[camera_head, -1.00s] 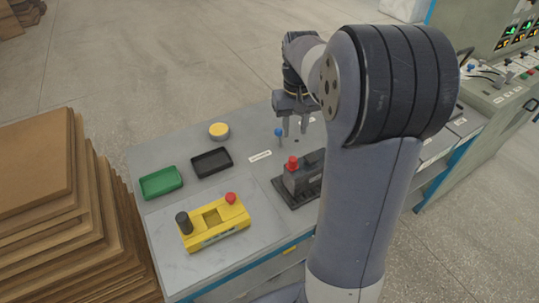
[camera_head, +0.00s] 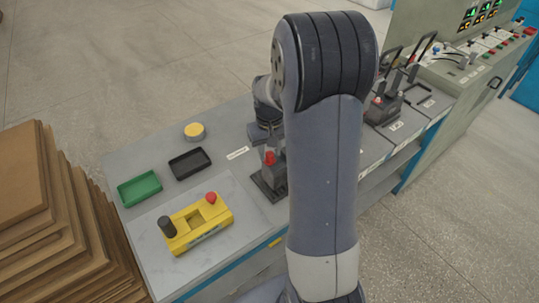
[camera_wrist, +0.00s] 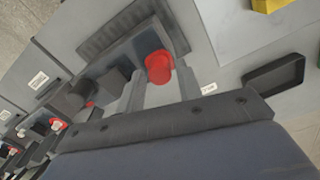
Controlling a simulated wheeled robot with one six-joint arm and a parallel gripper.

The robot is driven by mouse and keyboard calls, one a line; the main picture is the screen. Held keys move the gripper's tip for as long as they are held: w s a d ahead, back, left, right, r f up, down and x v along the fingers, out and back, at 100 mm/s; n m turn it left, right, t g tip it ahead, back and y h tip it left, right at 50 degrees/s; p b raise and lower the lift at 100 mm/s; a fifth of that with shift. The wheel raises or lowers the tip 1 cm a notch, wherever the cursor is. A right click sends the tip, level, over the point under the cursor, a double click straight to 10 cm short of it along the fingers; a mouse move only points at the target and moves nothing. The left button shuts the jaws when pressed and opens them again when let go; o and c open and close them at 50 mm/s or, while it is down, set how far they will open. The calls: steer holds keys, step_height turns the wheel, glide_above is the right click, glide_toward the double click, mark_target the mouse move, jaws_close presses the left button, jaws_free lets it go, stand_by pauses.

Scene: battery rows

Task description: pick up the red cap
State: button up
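A red cap (camera_head: 269,158) sits on top of a dark grey block on a black base (camera_head: 272,182) at the middle of the bench. My gripper (camera_head: 270,146) is just above and behind this cap, pointing down. In the wrist view the red cap (camera_wrist: 158,67) shows near the fingertips, between the two grey fingers (camera_wrist: 160,84). The fingers are apart, with a gap between them; I cannot tell whether either touches the cap. A second red cap (camera_head: 211,198) stands on the right end of a yellow holder (camera_head: 180,241). My arm hides part of the bench.
A green tray (camera_head: 140,203), a black tray (camera_head: 205,166) and a round yellow-topped pot (camera_head: 194,131) are at the left of the bench. More dark devices with levers (camera_head: 383,110) stand to the right. Stacked brown boards (camera_head: 60,240) are beside the bench's left end.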

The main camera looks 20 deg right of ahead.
steer(key=shift+c, duration=0.4)
steer(key=c, duration=0.6)
steer(key=shift+c, duration=0.2)
step_height(320, 180, up, 10)
steer(key=shift+b, duration=0.35)
steer(key=o, duration=0.4)
steer(key=c, duration=0.4)
steer(key=shift+r+p, duration=0.7)
step_height(320, 180, up, 5)
steer(key=p, duration=0.4)
glide_above(270, 153)
